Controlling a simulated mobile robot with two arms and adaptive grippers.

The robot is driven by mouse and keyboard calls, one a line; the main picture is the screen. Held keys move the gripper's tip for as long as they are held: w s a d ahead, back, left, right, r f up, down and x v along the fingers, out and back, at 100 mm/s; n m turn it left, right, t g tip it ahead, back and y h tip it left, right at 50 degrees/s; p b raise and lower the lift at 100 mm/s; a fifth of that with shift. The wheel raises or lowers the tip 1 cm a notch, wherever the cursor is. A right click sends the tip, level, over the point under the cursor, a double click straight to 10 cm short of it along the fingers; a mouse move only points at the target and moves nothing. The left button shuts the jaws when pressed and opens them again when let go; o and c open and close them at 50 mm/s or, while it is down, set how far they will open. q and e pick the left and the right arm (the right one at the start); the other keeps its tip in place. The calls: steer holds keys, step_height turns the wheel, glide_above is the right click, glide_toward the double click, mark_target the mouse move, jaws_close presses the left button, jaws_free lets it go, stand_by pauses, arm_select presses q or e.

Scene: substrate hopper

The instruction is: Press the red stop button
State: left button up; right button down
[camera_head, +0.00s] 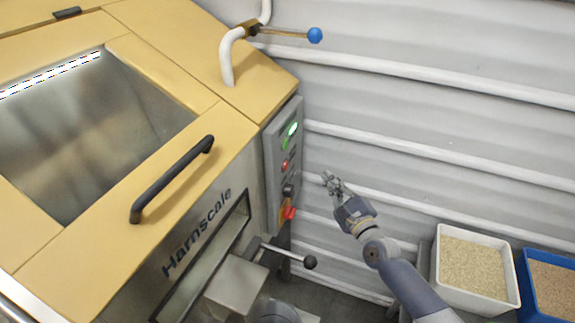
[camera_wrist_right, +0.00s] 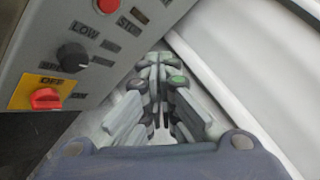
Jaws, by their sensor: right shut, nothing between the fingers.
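The red stop button (camera_head: 284,166) is a small round button on the grey control panel at the right side of the yellow and steel hopper machine. In the right wrist view the red button (camera_wrist_right: 107,5) is cut off by the top edge, with a "STOP" label beside it. My right gripper (camera_head: 332,180) is right of the panel, apart from the button, with its fingers together and empty. Its fingers also show in the wrist view (camera_wrist_right: 160,72), pointing past the panel's right edge toward the wall. My left gripper is not in view.
The control panel (camera_head: 268,150) also bears a lit green indicator (camera_head: 291,130), a black selector knob (camera_wrist_right: 72,57) and a red rotary switch (camera_wrist_right: 46,98) on a yellow plate. A ball-ended lever (camera_head: 310,262) juts out below. White (camera_head: 433,275) and blue (camera_head: 524,285) bins stand lower right.

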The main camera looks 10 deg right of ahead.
mark_target(286, 166)
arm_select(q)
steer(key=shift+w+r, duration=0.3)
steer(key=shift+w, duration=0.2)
arm_select(e)
steer(key=w+a, duration=0.5)
steer(key=a, duration=0.2)
steer(key=shift+a, duration=0.15)
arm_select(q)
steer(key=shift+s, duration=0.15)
arm_select(e)
steer(key=shift+f, duration=0.1)
stand_by(0.7)
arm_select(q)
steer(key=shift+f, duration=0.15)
arm_select(e)
steer(key=shift+w+a, duration=0.25)
steer(key=shift+a, duration=0.1)
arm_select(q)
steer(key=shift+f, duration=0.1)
arm_select(e)
steer(key=shift+w+a, duration=0.25)
steer(key=shift+a, duration=0.1)
stand_by(0.8)
steer(key=shift+d, duration=0.1)
steer(key=shift+s+d, duration=0.5)
steer(key=shift+d, duration=0.05)
